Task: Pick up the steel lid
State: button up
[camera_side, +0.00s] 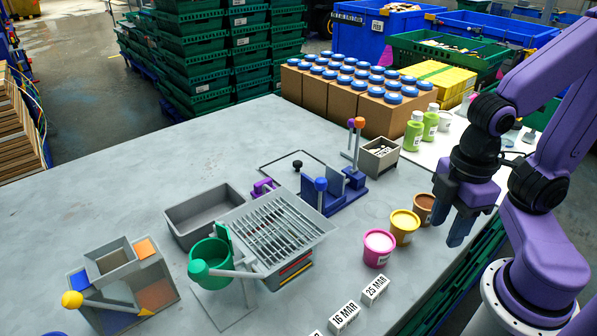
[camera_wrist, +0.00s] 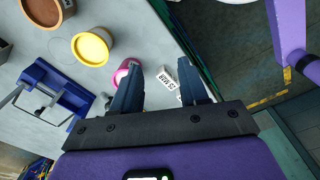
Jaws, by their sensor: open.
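A flat grey panel with a dark outline and a black knob (camera_side: 297,164) lies on the table behind the blue stand; it looks like the steel lid, though its surface blends with the tabletop. My gripper (camera_side: 456,228) hangs fingers down at the right, above the table's right side by the pots, well apart from the knob. In the wrist view its two dark fingers (camera_wrist: 160,88) are spread with nothing held between them.
Pink (camera_side: 378,248), yellow (camera_side: 404,227) and brown (camera_side: 424,209) pots stand left of my gripper. A blue stand (camera_side: 330,197) with upright posts, a slatted rack (camera_side: 275,232), a grey tray (camera_side: 204,214) and date blocks (camera_side: 375,289) occupy the table. The left back is clear.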

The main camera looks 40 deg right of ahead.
notch_tip(320, 180, up, 6)
jog(key=f, duration=0.1)
jog(key=w+a+r+m+g+y, duration=0.1)
jog(key=w+a+m+g+y, duration=0.4)
jog(key=w+m, duration=0.6)
jog(key=w+a+m+t+y, duration=0.2)
jog(key=w+m, duration=0.8)
jog(key=w, duration=0.1)
jog(key=m+t+y, duration=0.5)
jog(key=m+t, duration=0.3)
jog(key=m, duration=0.8)
send_over(317, 167)
notch_tip(317, 167, down, 10)
notch_tip(317, 167, down, 8)
jog(key=shift+r, duration=0.1)
jog(key=shift+x, duration=2.5)
grip_shut()
